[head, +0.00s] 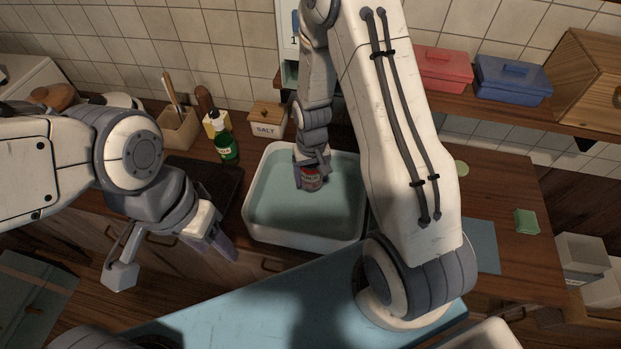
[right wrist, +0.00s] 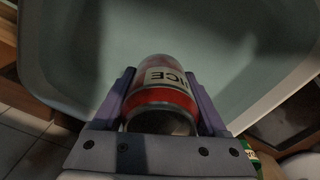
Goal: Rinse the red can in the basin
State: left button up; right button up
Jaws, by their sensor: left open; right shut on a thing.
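The red can (head: 311,181) is inside the white basin (head: 301,236), in its upper middle part. My right gripper (head: 311,172) reaches down over the basin and is shut on the can. In the right wrist view the can (right wrist: 163,92), red with a pale label reading "ICE", lies between the two fingers of my right gripper (right wrist: 163,100). The basin's pale bluish inside shows beyond it. I cannot tell whether the can touches the basin's bottom. My left gripper (head: 180,262) is open and empty, left of the basin, in front of the counter.
A green bottle (head: 226,146), a salt box (head: 268,119) and a utensil holder (head: 178,130) stand behind and left of the basin. A dark board (head: 205,180) lies left of it. A green sponge (head: 526,222) lies on the right counter. Red (head: 443,69) and blue (head: 513,80) boxes stand on the shelf.

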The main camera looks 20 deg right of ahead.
jog(key=shift+r+p, duration=2.45)
jog(key=shift+r, duration=0.85)
notch_tip(320, 180, up, 4)
jog(key=p, duration=0.3)
